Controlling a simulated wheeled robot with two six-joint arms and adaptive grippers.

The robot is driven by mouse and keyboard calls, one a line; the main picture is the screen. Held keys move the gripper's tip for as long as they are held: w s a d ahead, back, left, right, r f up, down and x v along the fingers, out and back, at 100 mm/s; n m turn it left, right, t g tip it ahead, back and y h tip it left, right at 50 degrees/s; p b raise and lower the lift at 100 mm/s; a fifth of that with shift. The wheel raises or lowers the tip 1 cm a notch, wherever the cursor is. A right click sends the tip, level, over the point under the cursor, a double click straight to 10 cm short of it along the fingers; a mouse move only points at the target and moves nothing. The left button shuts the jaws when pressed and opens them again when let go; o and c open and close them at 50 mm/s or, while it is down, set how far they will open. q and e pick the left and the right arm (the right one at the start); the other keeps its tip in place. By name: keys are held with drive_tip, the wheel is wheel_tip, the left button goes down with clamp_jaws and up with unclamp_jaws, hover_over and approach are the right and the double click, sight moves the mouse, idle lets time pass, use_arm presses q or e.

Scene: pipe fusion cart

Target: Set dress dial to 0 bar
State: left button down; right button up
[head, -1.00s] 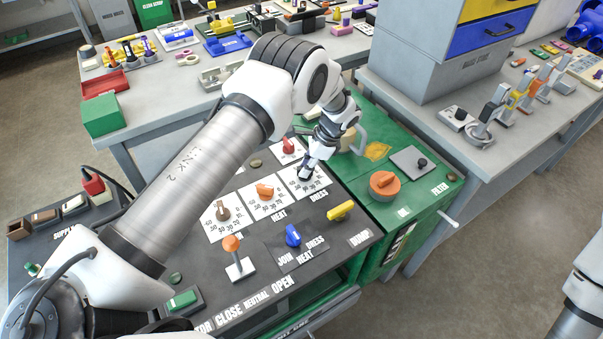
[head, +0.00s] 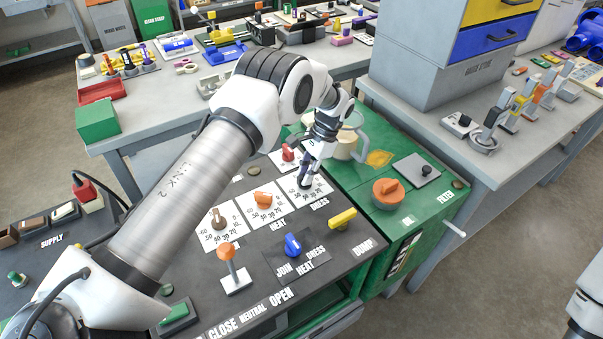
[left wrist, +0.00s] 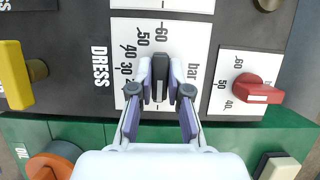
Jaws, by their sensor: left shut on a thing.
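The dress dial is a white scale card (left wrist: 195,33) marked DRESS and bar, with a dark knob (left wrist: 160,88) at its middle. In the head view the card (head: 321,189) lies at the right end of the dial row on the dark panel. My left gripper (head: 304,185) reaches down onto it. In the left wrist view its fingers (left wrist: 160,82) are shut on the knob from both sides. Numbers 60, 50, 40 and 30 show; the fingers cover part of the scale, and I cannot tell the reading. My right gripper is out of view.
The orange heat dial (head: 263,199) and a brown dial (head: 218,219) stand to the left, with a red knob (head: 288,154) behind. A yellow handle (head: 342,218), blue knob (head: 292,246) and orange lever (head: 227,264) stand in front. The green unit (head: 405,225) with an orange knob (head: 388,192) adjoins on the right.

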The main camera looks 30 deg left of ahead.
use_arm(q)
drive_tip(key=shift+s+f, duration=0.15)
drive_tip(key=shift+f, duration=0.05)
drive_tip(key=c, duration=1.1)
unclamp_jaws()
drive_tip(key=shift+r, duration=0.1)
drive_tip(key=shift+w+r, duration=0.25)
drive_tip(key=shift+r, duration=0.05)
drive_tip(key=v, duration=1.1)
drive_tip(key=shift+r, duration=0.15)
